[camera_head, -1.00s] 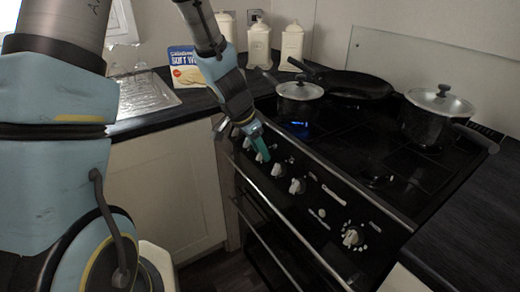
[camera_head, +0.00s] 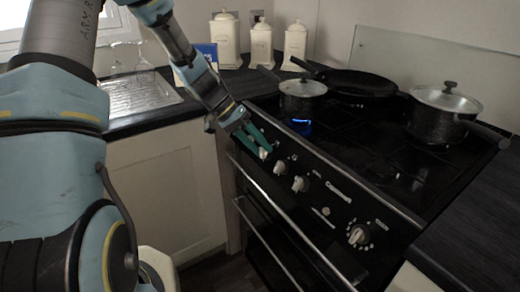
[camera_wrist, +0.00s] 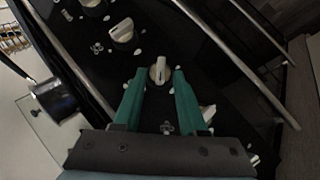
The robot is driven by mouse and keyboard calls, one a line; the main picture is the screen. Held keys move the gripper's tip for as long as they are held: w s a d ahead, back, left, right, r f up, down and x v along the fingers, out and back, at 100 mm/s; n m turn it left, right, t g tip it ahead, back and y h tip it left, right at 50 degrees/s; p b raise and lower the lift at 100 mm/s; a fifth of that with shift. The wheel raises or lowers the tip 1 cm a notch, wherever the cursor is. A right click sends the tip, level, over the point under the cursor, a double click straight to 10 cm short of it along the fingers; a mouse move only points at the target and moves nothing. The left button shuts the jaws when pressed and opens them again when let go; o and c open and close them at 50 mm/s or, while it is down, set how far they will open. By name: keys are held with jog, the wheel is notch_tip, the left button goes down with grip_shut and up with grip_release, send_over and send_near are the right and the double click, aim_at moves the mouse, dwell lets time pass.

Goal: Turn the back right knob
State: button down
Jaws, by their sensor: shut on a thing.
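The stove's front panel (camera_head: 322,199) carries a row of white knobs. My gripper (camera_head: 265,147) reaches down to the panel from the upper left, with green fingers on a white knob (camera_head: 264,154) near the panel's left end. In the wrist view this knob (camera_wrist: 160,70) sits between the fingertips of my gripper (camera_wrist: 158,76), its ridge roughly in line with the fingers. Two more knobs, a middle one (camera_head: 279,167) and another (camera_head: 299,184), follow to the right, and one (camera_head: 357,236) is farther off. A knob (camera_wrist: 208,113) is partly hidden by the right finger. The markings are too small to read.
A small pot (camera_head: 302,94), a frying pan (camera_head: 356,83) and a lidded pot (camera_head: 437,112) stand on the hob. White canisters (camera_head: 261,44) stand behind on the counter. An oven handle bar (camera_head: 268,242) runs below the knobs.

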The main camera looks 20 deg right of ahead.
jog(key=n, duration=0.1)
jog(key=n+g+h, duration=0.1)
jog(key=n+g+h+b, duration=0.1)
jog(key=shift+w+a+f, duration=0.2)
jog(key=shift+w+f, duration=0.05)
jog(key=shift+f, duration=0.15)
jog(key=n+h, duration=0.1)
jog(key=n, duration=0.1)
jog(key=n+g+h, duration=0.1)
jog(key=shift+a+f+n+h, duration=0.1)
jog(key=shift+f+n+h, duration=0.15)
jog(key=shift+n+h, duration=0.05)
jog(key=shift+h, duration=0.3)
jog(key=shift+c, duration=2.3)
grip_release()
notch_tip(320, 180, up, 10)
jog(key=b, duration=0.1)
jog(key=shift+b, duration=0.3)
